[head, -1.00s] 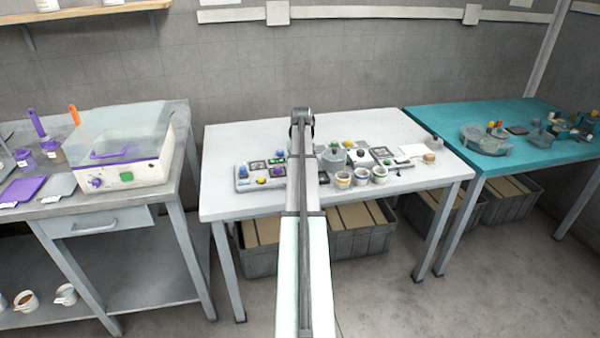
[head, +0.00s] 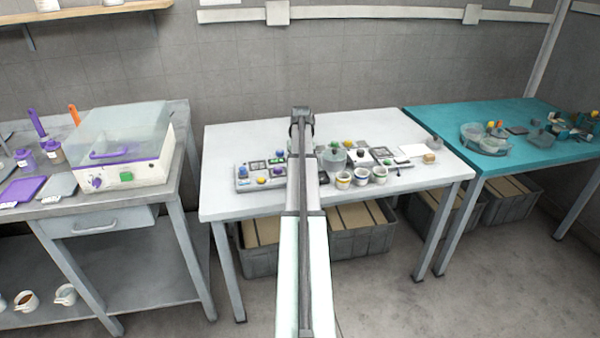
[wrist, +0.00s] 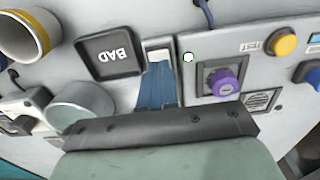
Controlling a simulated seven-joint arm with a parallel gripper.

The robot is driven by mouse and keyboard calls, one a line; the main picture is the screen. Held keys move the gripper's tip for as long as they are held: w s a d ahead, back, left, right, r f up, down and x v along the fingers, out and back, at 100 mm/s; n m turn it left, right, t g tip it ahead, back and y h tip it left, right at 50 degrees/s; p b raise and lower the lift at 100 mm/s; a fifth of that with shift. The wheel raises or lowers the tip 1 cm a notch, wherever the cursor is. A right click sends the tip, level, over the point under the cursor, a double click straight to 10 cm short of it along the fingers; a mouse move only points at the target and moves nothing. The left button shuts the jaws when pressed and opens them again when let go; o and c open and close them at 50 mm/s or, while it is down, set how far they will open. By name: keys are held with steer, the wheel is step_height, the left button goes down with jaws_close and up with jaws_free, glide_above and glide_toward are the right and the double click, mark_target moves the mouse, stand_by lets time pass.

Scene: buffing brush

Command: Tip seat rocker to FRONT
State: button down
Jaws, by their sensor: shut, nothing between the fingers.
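My gripper (wrist: 159,72) shows in the wrist view as narrow blue fingers, shut and empty, reaching up from a dark bar. In the head view my arm covers the gripper and this spot on the white table (head: 240,205).
In the wrist view a dark tray marked BAD (wrist: 107,52) lies left of the fingertips. A purple knob (wrist: 223,82) stands to the right, with a yellow button (wrist: 284,44) beyond. A grey round container (wrist: 82,106) and a yellow-banded cup (wrist: 24,38) stand left.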

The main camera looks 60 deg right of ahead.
step_height(320, 180, up, 6)
steer(key=shift+f, duration=0.1)
stand_by(0.7)
stand_by(0.4)
